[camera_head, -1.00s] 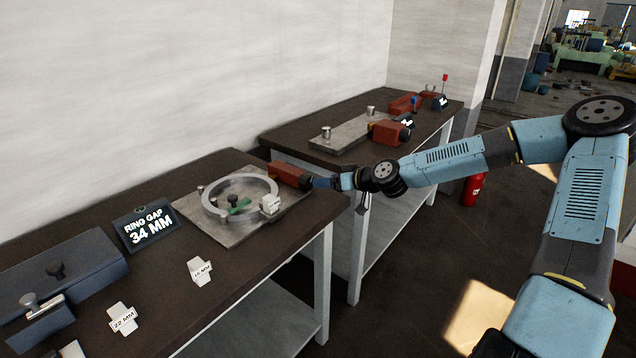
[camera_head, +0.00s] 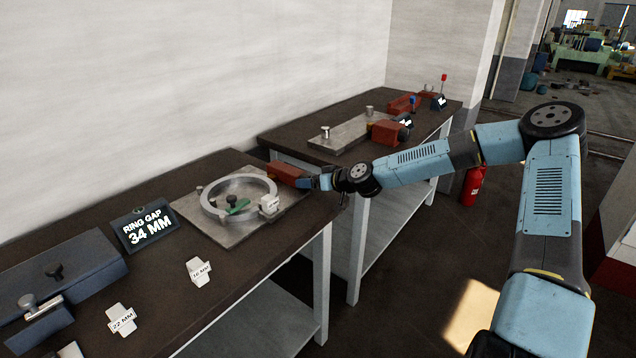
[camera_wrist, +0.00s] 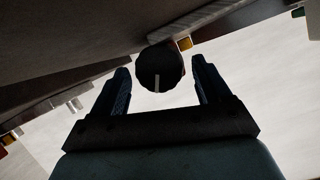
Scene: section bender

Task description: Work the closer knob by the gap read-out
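The closer knob (camera_wrist: 160,68) is a dark round knob with a pale pointer line, seen in the wrist view between the two fingers of my gripper (camera_wrist: 162,88). The fingers stand apart on both sides of it, with gaps showing. In the head view my gripper (camera_head: 312,182) is at the end of the red closer body (camera_head: 287,173), and the knob is hidden there. A metal ring (camera_head: 217,205) lies on a steel plate (camera_head: 200,232) beside the closer, with a white tag block (camera_head: 269,205) at its rim. The gap read-out (camera_head: 147,227) shows RING GAP 34 MM.
Tags marked 16 MM (camera_head: 199,271) and 22 MM (camera_head: 122,320) stand on the near bench, with a blue-grey tool block (camera_head: 65,275) at left. A second bench (camera_head: 300,142) with red units stands behind. A fire extinguisher (camera_head: 472,186) is on the floor.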

